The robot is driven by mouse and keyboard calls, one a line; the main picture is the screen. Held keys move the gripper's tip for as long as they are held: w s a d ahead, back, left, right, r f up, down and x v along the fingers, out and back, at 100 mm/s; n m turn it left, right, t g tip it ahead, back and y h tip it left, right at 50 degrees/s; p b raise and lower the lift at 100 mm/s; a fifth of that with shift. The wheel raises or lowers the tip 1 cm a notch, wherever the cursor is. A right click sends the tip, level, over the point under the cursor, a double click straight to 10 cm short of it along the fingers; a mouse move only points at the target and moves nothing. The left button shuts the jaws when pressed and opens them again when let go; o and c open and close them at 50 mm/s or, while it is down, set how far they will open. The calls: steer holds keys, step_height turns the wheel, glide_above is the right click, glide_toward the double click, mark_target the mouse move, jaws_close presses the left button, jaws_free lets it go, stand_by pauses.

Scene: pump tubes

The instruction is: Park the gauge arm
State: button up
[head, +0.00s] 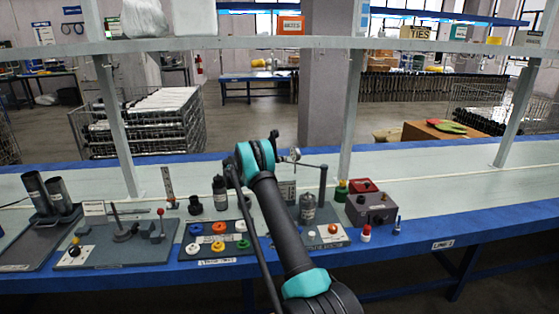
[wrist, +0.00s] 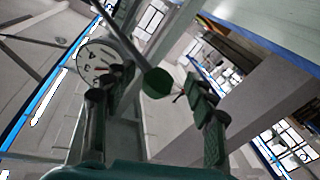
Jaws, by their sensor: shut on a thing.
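The gauge arm (head: 310,165) is a thin rod. It runs nearly level from the top of an upright post (head: 322,187) to a small round dial (head: 295,154), above the right-hand board (head: 336,238). My gripper (head: 282,151) is at the dial end, high over the boards. In the wrist view the pale dial (wrist: 97,62) is partly hidden behind the left finger. A dark rod with a green knob (wrist: 156,82) shows between the fingers. My gripper (wrist: 160,85) is shut on the gauge arm; the exact contact is unclear.
A dark bottle (head: 307,208) stands beside the post. Coloured rings (head: 219,228) lie on the middle board. A lever board (head: 118,245) and dark tubes (head: 58,195) are at left. The right bench is clear.

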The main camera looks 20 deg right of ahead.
steer(key=shift+a+f, duration=0.2)
steer(key=shift+f, duration=0.15)
steer(key=a, duration=1.1)
steer(key=shift+s+a+r, duration=0.25)
steer(key=shift+s+a, duration=0.1)
steer(key=shift+s, duration=0.1)
steer(key=s+d+r+n+y, duration=0.2)
steer(key=s+y, duration=0.1)
steer(key=s, duration=0.4)
steer(key=s+d+r+n+t+y, duration=0.1)
steer(key=s+n+y, duration=0.2)
steer(key=s, duration=0.4)
steer(key=s+d+r+n+y, duration=0.2)
steer(key=s+y, duration=0.1)
steer(key=s, duration=0.5)
steer(key=s+a+f+n+y, duration=0.2)
steer(key=s+a+f+y, duration=0.1)
steer(key=s, duration=0.8)
steer(key=s+a+f+n+t+y, duration=0.1)
steer(key=s+a+f+y, duration=0.2)
steer(key=s, duration=0.8)
steer(key=s+a+f+n+t+y, duration=0.1)
steer(key=s+a, duration=0.4)
steer(key=s, duration=0.7)
step_height(320, 180, down, 2)
steer(key=shift+a+f+n+y, duration=0.1)
steer(key=shift+a+n+y, duration=0.1)
steer(key=shift+n+y, duration=0.7)
